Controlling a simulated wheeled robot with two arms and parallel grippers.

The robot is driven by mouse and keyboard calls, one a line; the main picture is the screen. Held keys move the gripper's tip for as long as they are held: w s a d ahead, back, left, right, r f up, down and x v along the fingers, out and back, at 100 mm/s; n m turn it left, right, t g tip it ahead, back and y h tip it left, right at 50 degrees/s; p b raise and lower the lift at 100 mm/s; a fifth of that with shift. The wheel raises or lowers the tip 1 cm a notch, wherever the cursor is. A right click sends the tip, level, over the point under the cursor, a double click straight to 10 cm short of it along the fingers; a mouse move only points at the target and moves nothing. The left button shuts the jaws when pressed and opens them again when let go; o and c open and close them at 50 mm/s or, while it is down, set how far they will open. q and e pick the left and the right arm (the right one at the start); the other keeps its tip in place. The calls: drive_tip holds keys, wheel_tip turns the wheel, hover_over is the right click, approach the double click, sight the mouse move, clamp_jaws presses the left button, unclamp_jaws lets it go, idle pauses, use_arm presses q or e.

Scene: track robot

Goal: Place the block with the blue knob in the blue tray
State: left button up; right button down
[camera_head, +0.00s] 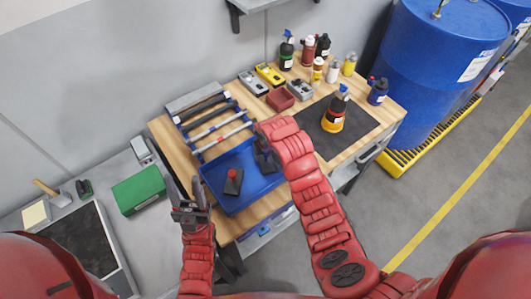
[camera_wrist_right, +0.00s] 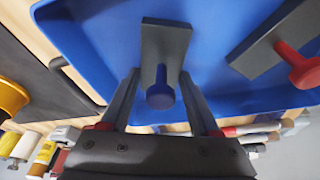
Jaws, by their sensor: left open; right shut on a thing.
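The blue tray (camera_head: 243,200) sits on the wooden workbench; its floor fills much of the right wrist view (camera_wrist_right: 100,50). My right gripper (camera_head: 264,165) reaches over the tray's right part. In the right wrist view it is shut on the dark block with the blue knob (camera_wrist_right: 160,95), the knob between its fingers. I cannot tell whether that block touches the tray floor. A dark block with a red knob (camera_head: 232,183) lies in the tray and shows at right in the right wrist view (camera_wrist_right: 268,42). My left gripper (camera_head: 187,190) is open and empty, left of the tray.
Long-handled tools lie in a rack (camera_head: 205,115) behind the tray. Bottles (camera_head: 308,50), a small red bin (camera_head: 280,98) and an orange-and-black bottle on a dark mat (camera_head: 333,115) stand to the right. A green box (camera_head: 140,190) is on the left counter. Blue drums stand at right.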

drive_tip(key=shift+w+f, duration=0.1)
drive_tip(key=shift+w, duration=0.05)
drive_tip(key=shift+c, duration=0.6)
unclamp_jaws()
